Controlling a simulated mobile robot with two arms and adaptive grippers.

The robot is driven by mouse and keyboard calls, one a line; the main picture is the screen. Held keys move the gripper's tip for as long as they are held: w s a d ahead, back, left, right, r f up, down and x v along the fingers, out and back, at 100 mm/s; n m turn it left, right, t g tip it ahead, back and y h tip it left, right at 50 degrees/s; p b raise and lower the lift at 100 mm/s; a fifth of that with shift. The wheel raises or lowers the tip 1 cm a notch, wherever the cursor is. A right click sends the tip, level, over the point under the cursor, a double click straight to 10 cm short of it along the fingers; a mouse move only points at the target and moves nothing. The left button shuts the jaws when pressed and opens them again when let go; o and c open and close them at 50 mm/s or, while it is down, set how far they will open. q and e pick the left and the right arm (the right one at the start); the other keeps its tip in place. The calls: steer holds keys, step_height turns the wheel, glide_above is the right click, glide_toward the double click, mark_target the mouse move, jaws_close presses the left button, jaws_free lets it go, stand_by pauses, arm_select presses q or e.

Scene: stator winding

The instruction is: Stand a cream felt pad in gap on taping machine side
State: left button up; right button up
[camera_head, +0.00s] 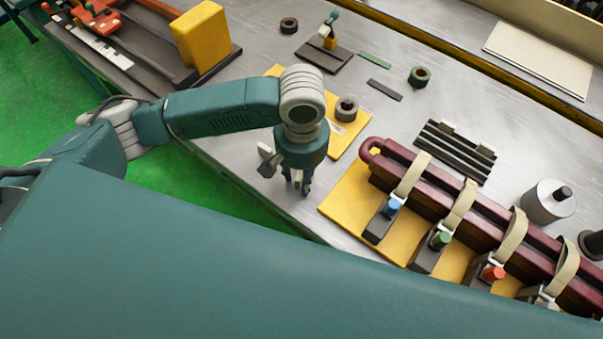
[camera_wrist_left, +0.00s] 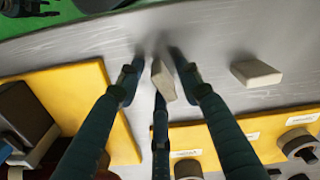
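My left gripper (camera_head: 300,188) points down at the bench's near edge. In the left wrist view its dark fingers (camera_wrist_left: 158,85) are spread around a small cream pad (camera_wrist_left: 163,80), with clear space beside the left finger. A second cream pad (camera_wrist_left: 256,73) lies on the bare metal to the right; one cream pad (camera_head: 265,151) shows left of the gripper in the head view. I cannot tell which gap is on the taping machine side. My right gripper is out of view.
Maroon coil bars (camera_head: 430,180) with cream straps and clamps lie on a yellow board (camera_head: 345,204) at the right. A yellow plate (camera_head: 347,142) with a grey ring (camera_head: 346,109) lies behind the gripper. A metal cylinder (camera_head: 547,202) stands at the far right.

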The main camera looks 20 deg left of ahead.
arm_select(q)
steer(key=shift+r, duration=0.2)
step_height(320, 180, up, 12)
stand_by(0.4)
stand_by(0.5)
steer(key=shift+f, duration=0.1)
